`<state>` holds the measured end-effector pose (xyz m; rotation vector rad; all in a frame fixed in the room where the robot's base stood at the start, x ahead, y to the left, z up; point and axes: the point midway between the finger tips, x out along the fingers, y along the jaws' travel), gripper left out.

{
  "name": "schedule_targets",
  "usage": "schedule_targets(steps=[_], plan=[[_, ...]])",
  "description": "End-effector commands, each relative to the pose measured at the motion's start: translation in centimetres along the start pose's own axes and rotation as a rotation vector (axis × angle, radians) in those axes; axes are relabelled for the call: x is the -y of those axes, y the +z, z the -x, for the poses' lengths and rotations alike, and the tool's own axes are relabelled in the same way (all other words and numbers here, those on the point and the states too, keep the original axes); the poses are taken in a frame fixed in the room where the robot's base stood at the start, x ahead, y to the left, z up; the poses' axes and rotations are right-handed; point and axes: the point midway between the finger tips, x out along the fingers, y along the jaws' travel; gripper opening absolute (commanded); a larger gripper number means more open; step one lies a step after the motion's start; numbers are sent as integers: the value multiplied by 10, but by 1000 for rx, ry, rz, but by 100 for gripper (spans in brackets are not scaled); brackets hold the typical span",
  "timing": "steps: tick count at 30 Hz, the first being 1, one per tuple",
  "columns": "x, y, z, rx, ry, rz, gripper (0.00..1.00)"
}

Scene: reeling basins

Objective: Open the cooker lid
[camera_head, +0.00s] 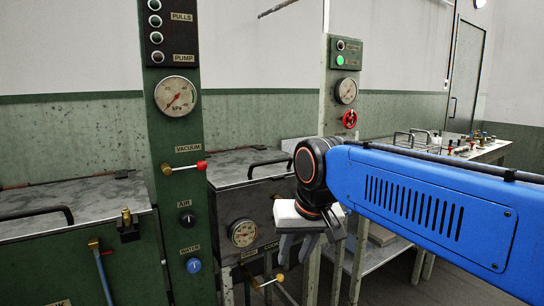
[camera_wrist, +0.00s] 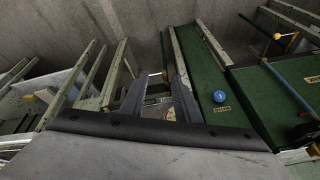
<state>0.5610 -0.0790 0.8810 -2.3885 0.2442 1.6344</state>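The cooker (camera_head: 262,207) is the metal box in the middle of the head view, with a round gauge (camera_head: 243,233) and a partly hidden label on its front. Its grey lid (camera_head: 235,160) looks shut and flat, with a black bar handle (camera_head: 270,163) near the right side. My gripper (camera_head: 309,245) points down in front of the cooker's right part, lower than the lid and apart from the handle. In the wrist view its two dark fingers (camera_wrist: 158,95) stand apart with nothing held between them. My arm hides the cooker's right edge. I cannot make out the lid in the wrist view.
A green control column (camera_head: 175,130) with a gauge and knobs rises left of the cooker; its blue water knob also shows in the wrist view (camera_wrist: 220,97). A green basin (camera_head: 80,255) stands at left. A second column (camera_head: 342,95) and a far bench (camera_head: 440,145) are behind.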

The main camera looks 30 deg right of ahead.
Motion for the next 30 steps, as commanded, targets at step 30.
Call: schedule_targets(steps=[30], plan=[[17,-333,200,125,111,-1068,29]])
